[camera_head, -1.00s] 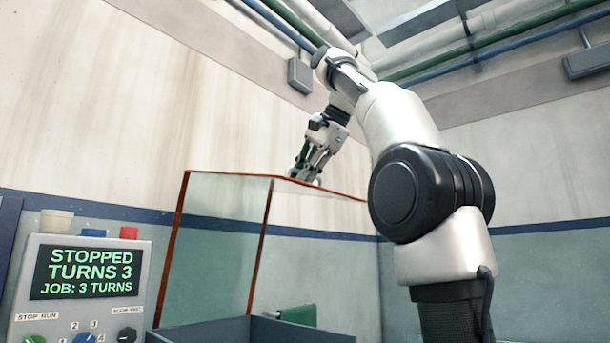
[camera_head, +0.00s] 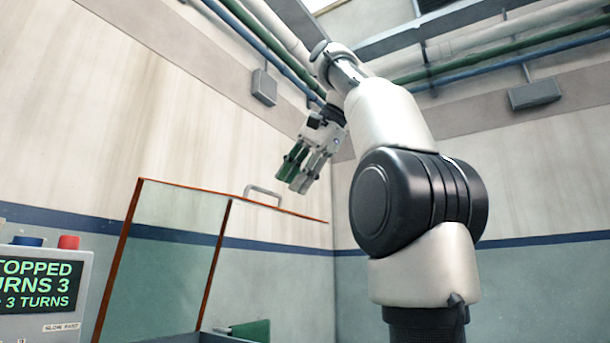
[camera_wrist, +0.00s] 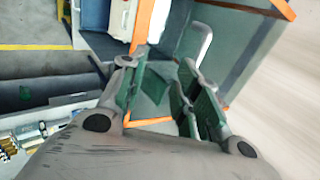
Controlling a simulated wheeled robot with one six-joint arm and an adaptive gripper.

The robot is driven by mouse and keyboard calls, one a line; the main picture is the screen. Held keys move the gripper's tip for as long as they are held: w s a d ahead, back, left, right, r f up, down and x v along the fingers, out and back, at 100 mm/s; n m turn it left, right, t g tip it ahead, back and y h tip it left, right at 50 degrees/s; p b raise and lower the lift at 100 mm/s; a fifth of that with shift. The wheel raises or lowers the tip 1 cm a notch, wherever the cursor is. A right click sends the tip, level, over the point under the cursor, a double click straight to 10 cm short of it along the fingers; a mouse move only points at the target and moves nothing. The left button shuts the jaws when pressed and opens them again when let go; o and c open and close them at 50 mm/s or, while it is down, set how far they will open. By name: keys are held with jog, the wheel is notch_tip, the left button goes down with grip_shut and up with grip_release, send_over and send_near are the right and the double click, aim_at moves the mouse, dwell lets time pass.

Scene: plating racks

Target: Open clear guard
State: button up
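The clear guard (camera_head: 175,255) is a see-through box with orange edges, left of my arm in the head view. A grey bar handle (camera_head: 263,191) stands on its top. It also shows in the wrist view (camera_wrist: 202,43), beyond the right finger. My gripper (camera_head: 296,180) is above and to the right of the handle, apart from it. Its green-padded fingers show spread with an empty gap in the wrist view (camera_wrist: 160,95). Orange guard edges lie below the fingers there. The lower part of the guard is cut off in the head view.
A control box (camera_head: 62,322) at the lower left has a screen partly reading stopped, turns 3. A dark bin edge (camera_head: 215,338) and a green block (camera_head: 250,331) show at the bottom. Pipes (camera_head: 480,60) run high along the walls.

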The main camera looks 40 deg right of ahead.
jog(key=shift+s+d, duration=0.3)
jog(key=shift+s, duration=0.35)
jog(key=shift+s+d, duration=0.25)
jog(key=shift+s, duration=0.4)
jog(key=shift+c, duration=0.2)
